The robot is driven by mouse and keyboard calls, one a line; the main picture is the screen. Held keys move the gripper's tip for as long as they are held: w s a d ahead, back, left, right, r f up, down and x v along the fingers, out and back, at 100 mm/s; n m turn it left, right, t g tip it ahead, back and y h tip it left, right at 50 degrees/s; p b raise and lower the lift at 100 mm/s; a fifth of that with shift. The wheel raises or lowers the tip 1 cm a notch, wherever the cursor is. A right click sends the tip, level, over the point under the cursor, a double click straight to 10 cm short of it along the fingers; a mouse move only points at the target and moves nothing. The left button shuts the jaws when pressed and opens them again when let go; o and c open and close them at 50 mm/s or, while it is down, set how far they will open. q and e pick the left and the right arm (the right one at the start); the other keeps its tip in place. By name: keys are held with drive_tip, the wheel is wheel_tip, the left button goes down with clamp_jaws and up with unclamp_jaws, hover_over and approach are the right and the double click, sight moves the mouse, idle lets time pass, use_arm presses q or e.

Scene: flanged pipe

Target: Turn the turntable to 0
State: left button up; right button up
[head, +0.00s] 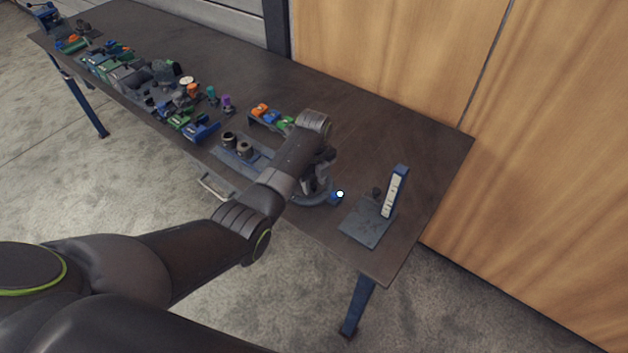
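The turntable (309,201) sits near the front edge of the workbench, right of the middle of the view. Only its grey-blue rim shows; my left arm hides most of it, and no scale or number can be read. A small blue part with a bright white spot (339,195) sits at its right side. My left gripper (318,187) points down over the turntable. It is small, dark and partly hidden by its wrist, so I cannot tell if its fingers touch anything or are open. My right gripper is not in view.
A plate with an upright blue-and-white gauge (394,192) stands to the right on the workbench (425,160). Left of the turntable is a grey base with dark cylinders (244,149). A rack of coloured parts (264,114) lies behind. Several tools crowd the left; the back right is clear.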

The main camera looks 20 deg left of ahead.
use_arm(q)
drive_tip(key=shift+f, duration=0.2)
clamp_jaws()
